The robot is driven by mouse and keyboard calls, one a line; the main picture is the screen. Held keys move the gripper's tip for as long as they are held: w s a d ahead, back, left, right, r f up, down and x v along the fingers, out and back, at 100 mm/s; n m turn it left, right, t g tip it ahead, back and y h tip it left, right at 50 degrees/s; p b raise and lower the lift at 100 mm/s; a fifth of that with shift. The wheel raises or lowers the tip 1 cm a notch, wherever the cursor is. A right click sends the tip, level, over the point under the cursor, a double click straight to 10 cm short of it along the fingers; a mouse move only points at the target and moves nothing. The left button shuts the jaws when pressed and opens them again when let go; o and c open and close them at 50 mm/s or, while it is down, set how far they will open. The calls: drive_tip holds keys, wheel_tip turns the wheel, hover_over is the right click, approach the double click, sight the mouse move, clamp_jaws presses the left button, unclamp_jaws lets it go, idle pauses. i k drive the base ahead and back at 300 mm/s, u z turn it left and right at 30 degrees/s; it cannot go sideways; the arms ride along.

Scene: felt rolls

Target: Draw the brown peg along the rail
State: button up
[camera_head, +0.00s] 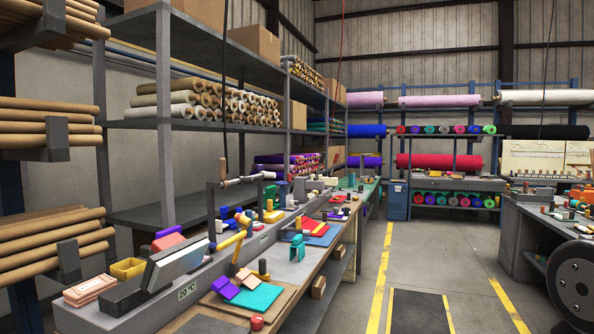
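My gripper is not in view. I cannot tell for certain which thing is the brown peg. A small dark brown upright piece (262,266) stands on a yellow base near the front edge of the long workbench. Another brownish upright piece (298,225) stands at a teal block (297,247) farther along. A thin horizontal bar (240,181) with pale and brown parts sits raised above the back of the bench; whether it is the rail is unclear. These things are small and far off, so their details cannot be made out.
The long bench (321,254) is crowded with coloured blocks, felt sheets and a yellow tray (127,268). Shelves of rolls stand behind it and at left. A second bench (540,222) and a black wheel (574,283) are at right. The floor (418,260) between is clear.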

sight(222, 161)
drive_tip(key=z, duration=0.75)
drive_tip(key=i, duration=1.95)
drive_tip(key=u, duration=0.8)
drive_tip(key=i, duration=0.85)
drive_tip(key=u, duration=0.85)
